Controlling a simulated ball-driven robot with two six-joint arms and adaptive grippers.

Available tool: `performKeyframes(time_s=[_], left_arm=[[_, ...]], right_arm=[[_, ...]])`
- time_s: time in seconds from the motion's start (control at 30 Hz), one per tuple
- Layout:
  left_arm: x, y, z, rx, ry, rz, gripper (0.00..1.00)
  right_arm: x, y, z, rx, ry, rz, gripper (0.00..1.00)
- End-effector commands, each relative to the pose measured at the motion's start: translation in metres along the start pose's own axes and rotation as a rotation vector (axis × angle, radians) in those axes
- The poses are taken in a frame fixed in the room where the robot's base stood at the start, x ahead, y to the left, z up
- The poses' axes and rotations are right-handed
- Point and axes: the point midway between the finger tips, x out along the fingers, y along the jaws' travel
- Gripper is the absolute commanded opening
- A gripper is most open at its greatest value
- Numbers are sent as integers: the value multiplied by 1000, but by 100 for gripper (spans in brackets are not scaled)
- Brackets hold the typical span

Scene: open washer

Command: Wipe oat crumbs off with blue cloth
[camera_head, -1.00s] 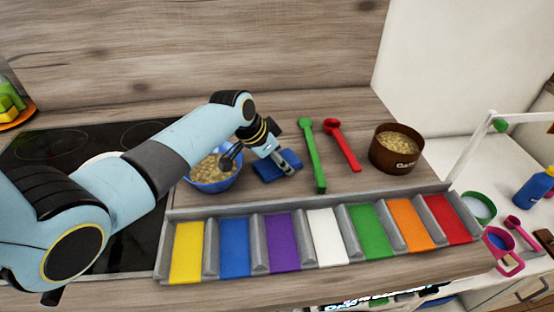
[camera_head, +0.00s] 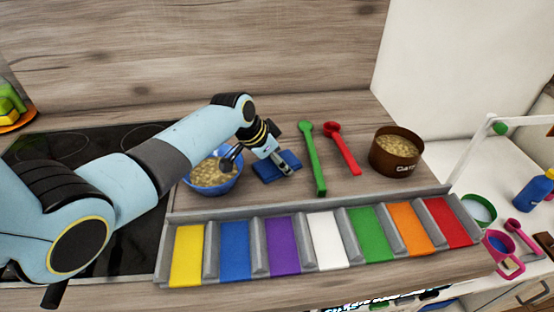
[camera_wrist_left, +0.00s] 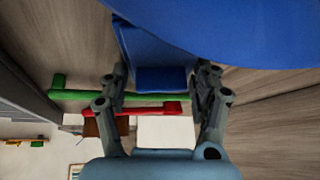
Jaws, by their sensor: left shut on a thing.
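The blue cloth (camera_head: 265,171) is a small, thick blue pad on the wooden counter, just right of a blue bowl (camera_head: 201,184) of oats. My left gripper (camera_head: 284,165) is at the cloth and shut on it. In the left wrist view, the cloth (camera_wrist_left: 160,78) shows between the two fingers, with a large blue surface, likely the bowl, close above. I cannot make out loose oat crumbs on the counter; the arm and cloth hide part of it. My right gripper is not in view.
A green spoon (camera_head: 314,160) and a red spoon (camera_head: 344,150) lie right of the cloth. A brown oat container (camera_head: 393,165) stands farther right. A grey rack (camera_head: 211,250) with coloured strips runs along the front. A dark cooktop (camera_head: 60,150) lies left.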

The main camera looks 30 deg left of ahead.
Motion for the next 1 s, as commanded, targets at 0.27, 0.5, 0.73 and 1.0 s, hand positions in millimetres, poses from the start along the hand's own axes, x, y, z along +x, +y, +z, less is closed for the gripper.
performKeyframes(time_s=[0.27, 0.5, 0.73, 1.0], left_arm=[[0, 10, 7, -2, -7, 5, 10], [4, 1, 5, -2, -7, 3, 10], [10, -22, -4, -2, -7, 3, 10], [8, -24, -6, -2, -8, 4, 10]], right_arm=[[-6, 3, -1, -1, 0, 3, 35], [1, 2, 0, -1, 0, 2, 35], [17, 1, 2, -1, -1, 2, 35], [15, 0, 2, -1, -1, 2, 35]])
